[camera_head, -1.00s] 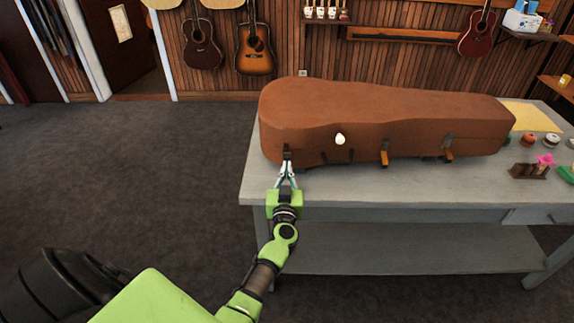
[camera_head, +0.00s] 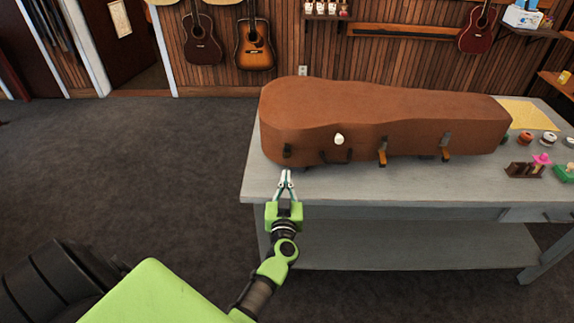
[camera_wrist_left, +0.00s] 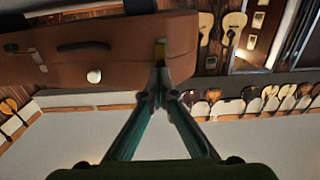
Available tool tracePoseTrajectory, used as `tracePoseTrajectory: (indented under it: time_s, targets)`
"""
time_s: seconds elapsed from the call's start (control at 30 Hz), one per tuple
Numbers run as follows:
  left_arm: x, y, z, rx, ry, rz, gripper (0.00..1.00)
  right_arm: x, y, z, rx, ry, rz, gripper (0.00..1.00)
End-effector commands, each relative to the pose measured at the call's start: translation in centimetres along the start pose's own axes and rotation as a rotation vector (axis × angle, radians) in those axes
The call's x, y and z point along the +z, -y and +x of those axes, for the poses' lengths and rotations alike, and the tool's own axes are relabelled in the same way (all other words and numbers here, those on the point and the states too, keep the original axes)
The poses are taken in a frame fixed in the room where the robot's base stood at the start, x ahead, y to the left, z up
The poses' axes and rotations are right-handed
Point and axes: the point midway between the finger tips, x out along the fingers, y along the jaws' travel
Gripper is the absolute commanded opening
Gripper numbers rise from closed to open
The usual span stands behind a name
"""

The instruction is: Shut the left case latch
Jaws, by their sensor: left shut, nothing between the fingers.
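A brown instrument case (camera_head: 375,115) lies closed on a grey table. Its left latch (camera_head: 287,150) shows dark and flat against the case front, with no orange flap hanging from it. The middle latch (camera_head: 382,152) and the right latch (camera_head: 446,147) each show an orange flap hanging down. My left gripper (camera_head: 286,172) is shut and empty, just in front of and below the left latch, apart from it in the head view. In the left wrist view its fingertips (camera_wrist_left: 160,72) meet just below the left latch (camera_wrist_left: 160,50). My right gripper is not in view.
A dark handle (camera_head: 336,157) and a white oval piece (camera_head: 339,139) are on the case front. Small items, including a dark rack (camera_head: 524,169), sit at the table's right. The table's front strip (camera_head: 380,188) is clear.

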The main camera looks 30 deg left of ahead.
Motion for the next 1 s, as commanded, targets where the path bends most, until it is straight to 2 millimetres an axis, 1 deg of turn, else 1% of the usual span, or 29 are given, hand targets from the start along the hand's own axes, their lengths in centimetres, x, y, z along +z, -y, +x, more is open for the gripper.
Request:
tracePoseTrajectory:
  time_s: [0.2, 0.5, 0.63, 1.0]
  targets:
    - [-0.1, 0.0, -1.9, 0.000, 0.001, 0.000, 0.00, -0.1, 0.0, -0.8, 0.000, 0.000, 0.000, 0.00]
    - [-0.1, 0.0, -4.0, 0.000, 0.001, -0.001, 0.00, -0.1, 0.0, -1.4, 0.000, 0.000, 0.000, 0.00]
    - [0.0, 0.0, -4.3, 0.000, 0.000, -0.001, 0.00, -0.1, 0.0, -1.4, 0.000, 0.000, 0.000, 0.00]
    - [0.0, 0.0, -4.2, 0.000, 0.000, -0.001, 0.00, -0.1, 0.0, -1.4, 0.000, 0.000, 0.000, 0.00]
